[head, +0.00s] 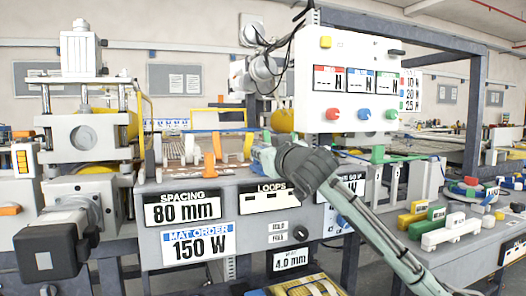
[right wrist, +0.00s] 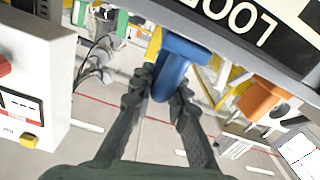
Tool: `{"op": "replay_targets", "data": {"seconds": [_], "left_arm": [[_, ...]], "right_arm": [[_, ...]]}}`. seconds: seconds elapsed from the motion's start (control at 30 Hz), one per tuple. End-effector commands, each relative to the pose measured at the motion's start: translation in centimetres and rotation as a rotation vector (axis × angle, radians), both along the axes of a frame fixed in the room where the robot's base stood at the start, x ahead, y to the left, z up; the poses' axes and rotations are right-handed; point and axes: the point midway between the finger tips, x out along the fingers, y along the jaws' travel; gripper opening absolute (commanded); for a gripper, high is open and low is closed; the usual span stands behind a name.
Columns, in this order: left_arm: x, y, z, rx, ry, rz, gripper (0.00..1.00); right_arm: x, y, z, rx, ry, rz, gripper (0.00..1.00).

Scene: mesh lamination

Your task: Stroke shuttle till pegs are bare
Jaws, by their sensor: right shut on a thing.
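My right gripper (head: 279,160) is at the front edge of the grey machine bench, beside the LOOPS panel (head: 270,196). It is shut on a blue handle (right wrist: 178,62), which I take to be the shuttle's. In the right wrist view the fingers (right wrist: 165,88) lie on both sides of the handle. The handle also shows in the head view as a blue piece (head: 263,158) left of the gripper, partly hidden by it. I cannot make out the pegs or any loops on them. My left gripper is not in view.
A white control box (head: 345,85) with red and blue knobs stands just above the right gripper. An orange lever (head: 211,166) stands to its left. A grey press (head: 85,150) is at far left. Green, yellow and white blocks (head: 450,229) lie at right.

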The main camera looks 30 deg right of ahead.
Motion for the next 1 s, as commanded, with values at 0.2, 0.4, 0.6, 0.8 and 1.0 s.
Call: {"op": "replay_targets", "data": {"seconds": [0.2, 0.4, 0.6, 0.8, 1.0], "left_arm": [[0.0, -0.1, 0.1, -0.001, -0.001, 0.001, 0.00], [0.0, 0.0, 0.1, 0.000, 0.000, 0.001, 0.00], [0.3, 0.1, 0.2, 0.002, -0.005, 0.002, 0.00], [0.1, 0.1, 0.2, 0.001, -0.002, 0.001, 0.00], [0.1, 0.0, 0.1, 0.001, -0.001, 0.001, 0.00]], "right_arm": [[0.0, 0.5, 0.1, 0.000, -0.004, 0.012, 0.34], [0.0, 0.3, 0.0, 0.001, -0.002, 0.007, 0.36], [-0.6, 0.4, 0.0, 0.000, -0.002, 0.006, 0.36], [-3.9, 1.2, 0.0, -0.003, -0.002, 0.008, 0.36], [-8.0, 2.3, 0.0, -0.001, -0.001, 0.008, 0.36]]}}
